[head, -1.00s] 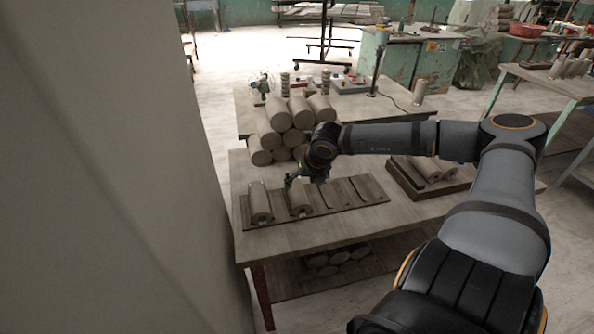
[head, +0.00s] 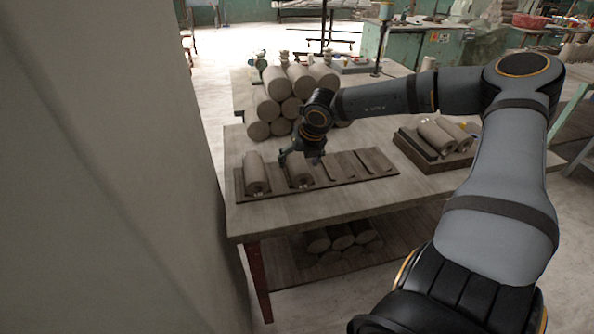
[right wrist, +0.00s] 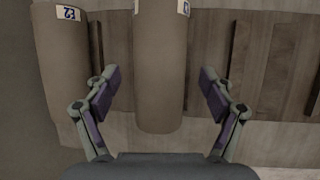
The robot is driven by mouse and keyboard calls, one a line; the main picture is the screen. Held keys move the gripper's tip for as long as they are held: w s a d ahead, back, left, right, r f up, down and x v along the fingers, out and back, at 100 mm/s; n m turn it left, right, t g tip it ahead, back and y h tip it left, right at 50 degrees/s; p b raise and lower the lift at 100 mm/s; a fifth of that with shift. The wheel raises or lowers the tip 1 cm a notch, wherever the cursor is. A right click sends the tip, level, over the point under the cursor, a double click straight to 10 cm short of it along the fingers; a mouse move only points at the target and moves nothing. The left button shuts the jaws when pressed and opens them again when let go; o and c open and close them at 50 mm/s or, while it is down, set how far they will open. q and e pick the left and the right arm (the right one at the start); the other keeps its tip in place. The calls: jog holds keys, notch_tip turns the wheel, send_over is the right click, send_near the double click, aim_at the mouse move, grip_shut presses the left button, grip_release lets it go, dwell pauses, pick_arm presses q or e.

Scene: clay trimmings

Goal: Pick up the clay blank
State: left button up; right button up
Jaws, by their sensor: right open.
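Two clay blanks lie in a slotted wooden board (head: 348,182) on the near table. The left clay blank (head: 255,178) lies at the board's left end; it also shows at the left in the right wrist view (right wrist: 62,85). The second clay blank (head: 299,176) lies beside it and carries a small label in the right wrist view (right wrist: 160,95). My right gripper (head: 301,159) is open above this second blank. In the right wrist view its fingers stand apart, one on each side of the blank, with gaps visible. My left gripper is not in view.
A stack of clay cylinders (head: 290,88) stands behind the board. A dark tray (head: 420,153) with a few cylinders sits to the right. More cylinders (head: 342,236) lie on the lower shelf. The board's right slots are empty. A large grey surface (head: 100,170) fills the left.

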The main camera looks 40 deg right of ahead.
jog(key=shift+w+f, duration=0.3)
jog(key=shift+f, duration=0.25)
jog(key=shift+c, duration=0.4)
grip_shut()
